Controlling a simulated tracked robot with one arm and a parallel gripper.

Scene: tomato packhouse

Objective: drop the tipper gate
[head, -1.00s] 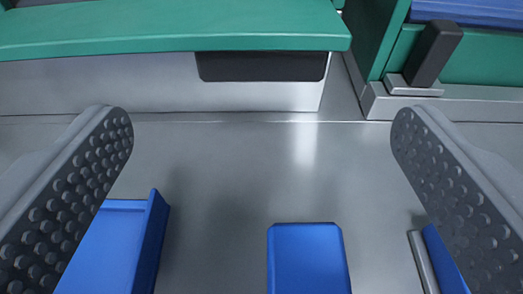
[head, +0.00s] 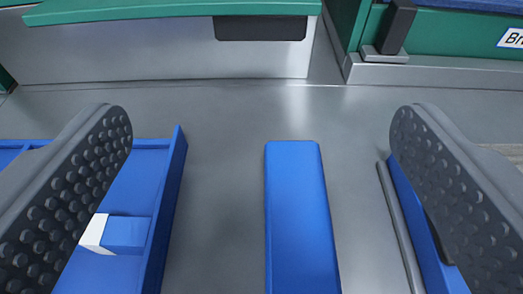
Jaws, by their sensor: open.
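My gripper (head: 260,112) is open, with its two dark studded fingers wide apart at the left and right of the head view. Nothing is between them at the tips. A long blue bar (head: 298,215) lies lower down, in the gap between the fingers as pictured, with no visible contact. At the top are a green panel edge (head: 170,9) with a black recessed piece (head: 260,28) below it, and a black upright lever (head: 397,27) on a metal foot at the upper right. I cannot tell which of these is the tipper gate.
A blue tray (head: 170,190) at the left holds a blue and white block (head: 126,234). A blue piece with a grey rod (head: 399,225) is at the right, partly behind my finger. A green body with a cut-off white label (head: 512,39) is at the upper right. Grey metal surface (head: 225,150) is bare between.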

